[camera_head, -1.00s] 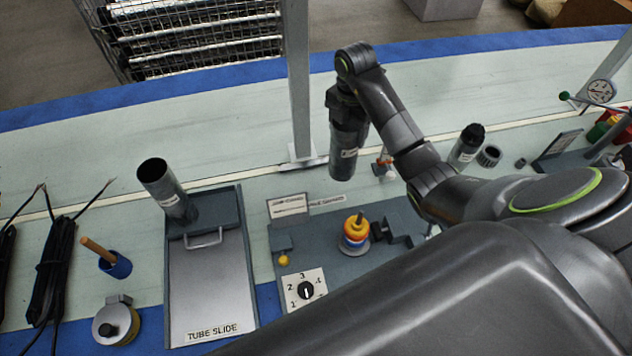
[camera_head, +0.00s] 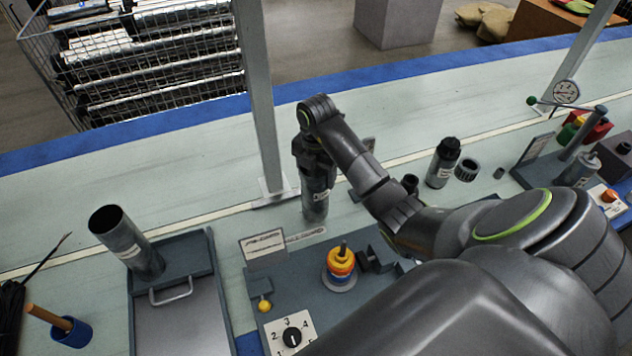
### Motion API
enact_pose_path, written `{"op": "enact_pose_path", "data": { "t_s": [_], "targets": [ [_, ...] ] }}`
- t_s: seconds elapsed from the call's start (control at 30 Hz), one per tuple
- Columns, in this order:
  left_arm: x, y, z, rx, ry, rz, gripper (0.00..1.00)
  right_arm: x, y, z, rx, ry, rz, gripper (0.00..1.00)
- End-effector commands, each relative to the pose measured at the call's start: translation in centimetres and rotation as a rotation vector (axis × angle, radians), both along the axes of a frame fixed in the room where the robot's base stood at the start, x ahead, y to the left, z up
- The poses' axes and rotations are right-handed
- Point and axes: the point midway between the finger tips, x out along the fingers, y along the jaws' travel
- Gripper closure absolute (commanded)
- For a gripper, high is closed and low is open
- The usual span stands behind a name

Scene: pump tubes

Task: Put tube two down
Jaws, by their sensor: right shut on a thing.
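My right gripper (camera_head: 315,168) points down and is shut on the upper part of a dark grey tube (camera_head: 315,203) with a small pale label. The tube is upright, just right of the metal post's foot and behind the grey fixture board. Its lower end is at or close to the bench top; I cannot tell if it touches. The label is too small to read. Another open grey tube (camera_head: 125,242) leans on the tube slide (camera_head: 204,258) at the left. A capped tube (camera_head: 442,163) stands to the right. My left gripper is out of view.
The metal post (camera_head: 263,110) rises close left of the held tube. In front are the board with ringed peg (camera_head: 341,262), dial (camera_head: 291,337) and label plate (camera_head: 263,248). A black ring (camera_head: 467,170) lies at right. The bench behind is clear.

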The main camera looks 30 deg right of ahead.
Motion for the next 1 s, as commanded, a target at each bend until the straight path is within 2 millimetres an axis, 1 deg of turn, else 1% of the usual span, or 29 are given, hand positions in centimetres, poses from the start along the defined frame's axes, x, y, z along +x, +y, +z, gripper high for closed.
{"op": "enact_pose_path", "data": {
  "t_s": [0.03, 0.1, 0.2, 0.47, 0.57, 0.6, 0.7, 0.77, 1.0],
  "targets": [
    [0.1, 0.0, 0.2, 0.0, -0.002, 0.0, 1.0, -0.1, 0.1, -0.8, 0.001, 0.005, -0.001, 0.64],
    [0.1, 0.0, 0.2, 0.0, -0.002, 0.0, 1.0, -0.1, 0.1, -1.7, 0.002, 0.004, -0.001, 0.64],
    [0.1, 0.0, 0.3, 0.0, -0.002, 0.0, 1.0, 0.0, 0.0, -2.4, 0.001, 0.001, 0.0, 0.64],
    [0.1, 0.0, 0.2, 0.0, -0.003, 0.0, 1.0, 0.0, 0.0, -2.5, 0.0, 0.0, 0.0, 0.64],
    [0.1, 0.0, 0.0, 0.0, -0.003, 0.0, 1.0, 0.0, 0.0, -2.8, 0.0, 0.0, 0.0, 0.64],
    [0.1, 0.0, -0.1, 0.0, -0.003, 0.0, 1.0, -0.1, 0.0, -2.9, 0.0, 0.002, 0.0, 0.3],
    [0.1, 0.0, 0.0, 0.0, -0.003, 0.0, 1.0, -0.1, 0.0, -2.9, 0.0, 0.002, 0.0, 0.16],
    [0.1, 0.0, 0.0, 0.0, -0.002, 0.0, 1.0, -0.1, 0.0, -2.9, 0.0, 0.002, 0.0, 0.09],
    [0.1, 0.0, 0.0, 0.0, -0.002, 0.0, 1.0, -0.1, 0.0, -2.8, 0.0, 0.002, 0.0, 0.09]
  ]
}}
